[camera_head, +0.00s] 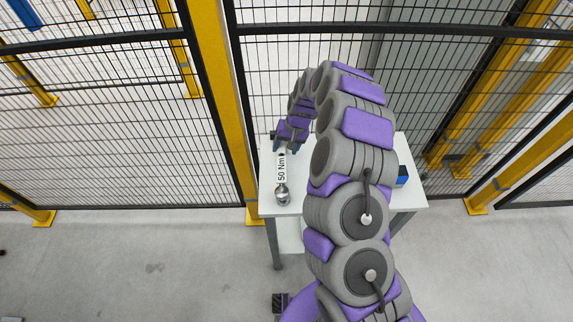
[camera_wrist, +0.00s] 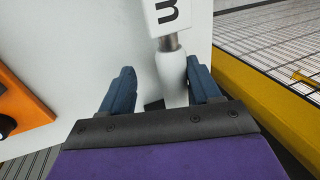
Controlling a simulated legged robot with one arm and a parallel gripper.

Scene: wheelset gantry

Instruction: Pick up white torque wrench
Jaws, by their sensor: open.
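The white torque wrench (camera_head: 281,171), labelled "50 Nm", lies on a white table (camera_head: 268,203), its round metal head towards me. My gripper (camera_head: 288,148) is over the far, handle end of the wrench. In the wrist view my gripper (camera_wrist: 160,66) is open, with its two blue fingers on either side of the white handle of the wrench (camera_wrist: 173,72). The handle sits closer to the right finger than to the left one. The handle's end is hidden behind the gripper's dark front plate. Whether the fingers touch the wrench cannot be told.
A blue and black object (camera_head: 402,176) stands at the table's right edge, partly behind my arm. An orange object (camera_wrist: 22,103) with black parts lies left in the wrist view. Black mesh fencing with yellow posts (camera_head: 222,90) stands close behind the table.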

